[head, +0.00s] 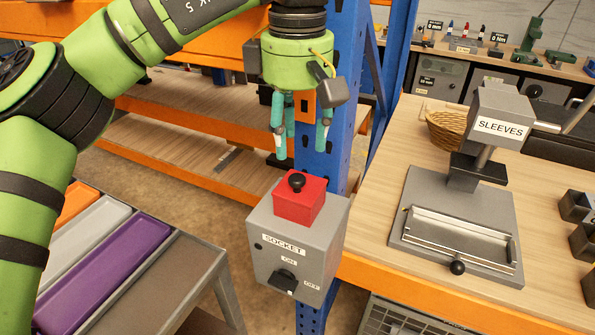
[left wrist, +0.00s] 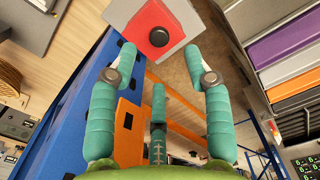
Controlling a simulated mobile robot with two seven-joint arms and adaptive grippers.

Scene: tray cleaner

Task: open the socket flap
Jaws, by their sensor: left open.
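The grey socket box (head: 329,245) is fixed to the blue post, with a "SOCKET" label and a black ON/OFF switch (head: 283,281) on its front. The red flap (head: 297,204) with a black knob (head: 297,182) sits closed on its top. In the left wrist view the red flap (left wrist: 148,24) and its knob (left wrist: 159,37) lie just beyond the fingertips, on the grey box (left wrist: 120,12). My left gripper (head: 300,148) is open and empty, pointing down above the knob, with a gap between. My right gripper is not in view.
The blue post (head: 345,100) stands right behind the gripper. To the right, a wooden bench (head: 372,220) carries a grey "SLEEVES" press (head: 492,120). At the lower left a cart holds coloured trays, including a purple one (head: 105,270). Wooden shelves (head: 180,150) lie behind.

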